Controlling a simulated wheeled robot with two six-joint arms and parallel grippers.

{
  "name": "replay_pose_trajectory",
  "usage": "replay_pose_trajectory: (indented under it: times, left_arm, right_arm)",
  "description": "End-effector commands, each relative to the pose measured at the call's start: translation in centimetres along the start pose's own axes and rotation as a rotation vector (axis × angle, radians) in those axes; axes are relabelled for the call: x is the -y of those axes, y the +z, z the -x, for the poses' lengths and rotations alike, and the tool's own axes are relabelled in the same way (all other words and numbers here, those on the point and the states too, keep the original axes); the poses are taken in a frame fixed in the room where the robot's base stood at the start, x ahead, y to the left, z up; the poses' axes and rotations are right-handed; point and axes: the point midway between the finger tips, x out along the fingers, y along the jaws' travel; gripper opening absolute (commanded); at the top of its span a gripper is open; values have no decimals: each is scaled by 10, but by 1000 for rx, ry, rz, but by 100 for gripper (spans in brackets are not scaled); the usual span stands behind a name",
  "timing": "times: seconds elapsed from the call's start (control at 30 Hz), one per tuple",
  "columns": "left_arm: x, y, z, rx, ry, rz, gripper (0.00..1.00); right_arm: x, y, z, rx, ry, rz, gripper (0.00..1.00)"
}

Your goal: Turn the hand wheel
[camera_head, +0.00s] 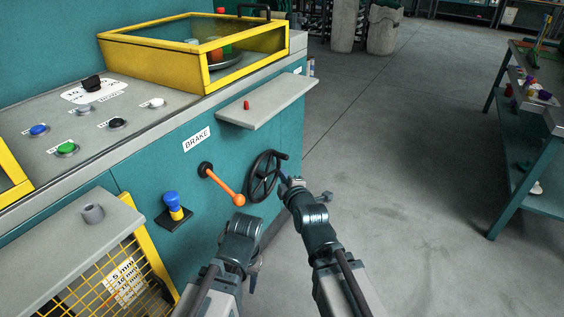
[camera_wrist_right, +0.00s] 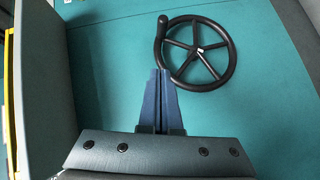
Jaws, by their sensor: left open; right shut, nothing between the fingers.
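The black hand wheel (camera_head: 253,187) is on the teal machine front, under a grey shelf. In the right wrist view it is a spoked ring (camera_wrist_right: 228,62) with a handle knob (camera_wrist_right: 161,30) at its left rim. My right gripper (camera_head: 284,175) is beside the wheel's right side. Its blue fingers (camera_wrist_right: 160,74) are shut and empty, with their tips just below the knob at the lower left rim; I cannot tell whether they touch. My left gripper (camera_head: 253,284) is low, in front of the machine, mostly hidden by its arm, and open.
An orange brake lever (camera_head: 225,187) and a blue-yellow knob (camera_head: 174,204) are left of the wheel. The grey shelf (camera_head: 268,103) juts out above it, with a small red item on it. A yellow mesh guard (camera_head: 125,270) is at lower left. Open floor lies to the right.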

Motion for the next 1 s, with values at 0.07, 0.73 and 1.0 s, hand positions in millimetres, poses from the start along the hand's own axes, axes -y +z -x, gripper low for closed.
replay_pose_trajectory:
  times: [0.07,0.73,1.0]
  left_arm:
    - [0,0,-2,0,0,0,50]
    - [-4,-2,-32,-2,4,-5,50]
    - [-5,-3,-37,-2,4,-4,50]
  right_arm:
    - [1,0,-6,0,-1,-2,0]
    - [3,14,-115,3,-3,-7,0]
    - [2,28,-128,1,-4,-7,0]
